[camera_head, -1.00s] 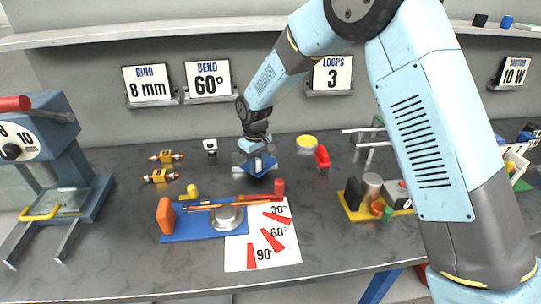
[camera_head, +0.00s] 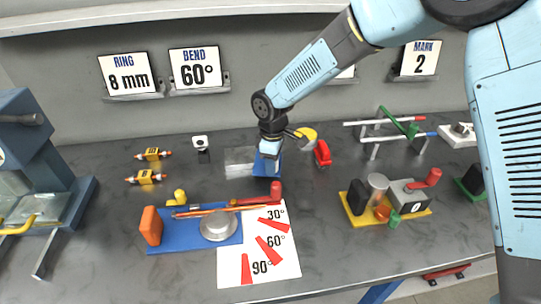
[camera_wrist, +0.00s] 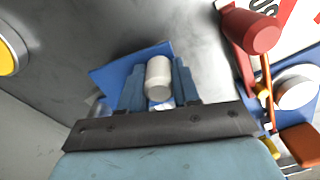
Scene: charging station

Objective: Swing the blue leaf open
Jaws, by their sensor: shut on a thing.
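The blue leaf (camera_head: 265,168) is a small flat blue plate at the back middle of the bench, beside a pale, see-through block (camera_head: 239,160). In the wrist view the leaf (camera_wrist: 112,76) lies behind my fingers and carries a whitish rounded knob (camera_wrist: 158,78). My gripper (camera_head: 268,152) is over the leaf in the head view. In the wrist view my gripper (camera_wrist: 158,85) has its two blue fingers on either side of the knob, shut on it. The arm and fingers hide part of the leaf, and its hinge cannot be made out.
A blue bending fixture (camera_head: 180,238) with an orange block and red handle stands in front, beside a white angle sheet (camera_head: 262,270). A yellow disc (camera_head: 307,134) and a red piece (camera_head: 322,153) are close on the right. Small yellow parts (camera_head: 147,177) lie left.

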